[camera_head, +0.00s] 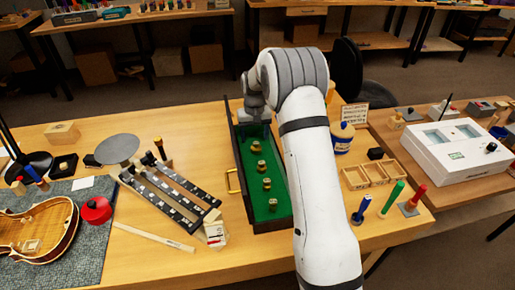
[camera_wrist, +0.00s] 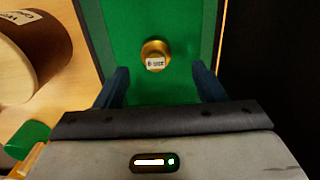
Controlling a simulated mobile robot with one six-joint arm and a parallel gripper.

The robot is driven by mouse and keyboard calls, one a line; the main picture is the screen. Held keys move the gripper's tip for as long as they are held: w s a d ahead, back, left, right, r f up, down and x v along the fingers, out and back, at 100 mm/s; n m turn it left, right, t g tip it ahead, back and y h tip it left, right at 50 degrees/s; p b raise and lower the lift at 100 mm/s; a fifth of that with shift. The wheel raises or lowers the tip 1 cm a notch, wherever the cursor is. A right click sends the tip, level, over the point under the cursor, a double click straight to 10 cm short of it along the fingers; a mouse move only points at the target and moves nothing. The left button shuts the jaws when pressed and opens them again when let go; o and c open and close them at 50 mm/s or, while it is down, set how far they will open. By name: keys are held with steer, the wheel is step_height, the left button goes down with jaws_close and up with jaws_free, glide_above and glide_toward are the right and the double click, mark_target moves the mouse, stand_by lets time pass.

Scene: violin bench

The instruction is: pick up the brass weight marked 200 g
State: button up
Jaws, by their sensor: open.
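In the wrist view a brass weight (camera_wrist: 155,48) stands on green lining, seen from above. Its small white label looks upside down and seems to read 200 g, though it is blurred. My gripper (camera_wrist: 161,72) is open, with one dark blue finger on each side of the picture; the weight shows between and just beyond the fingertips, apart from both. In the head view my gripper is over the far end of the green-lined case (camera_head: 247,178), mostly hidden by my arm. Several brass weights (camera_head: 261,166) stand in a row in the case; their markings are too small to read.
The case has dark raised walls and a brass handle (camera_head: 233,181) on its left. A brown cylinder (camera_wrist: 45,50) with a white label stands left of the case in the wrist view. A wooden divided tray (camera_head: 373,174) and a blue-labelled jar (camera_head: 342,137) are to the right.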

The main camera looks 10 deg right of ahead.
mark_target(256, 142)
steer(key=f, duration=0.4)
steer(key=shift+s+d+f+p, duration=0.1)
steer(key=shift+d+f+p, duration=0.2)
steer(key=shift+p, duration=0.1)
steer(key=c, duration=1.2)
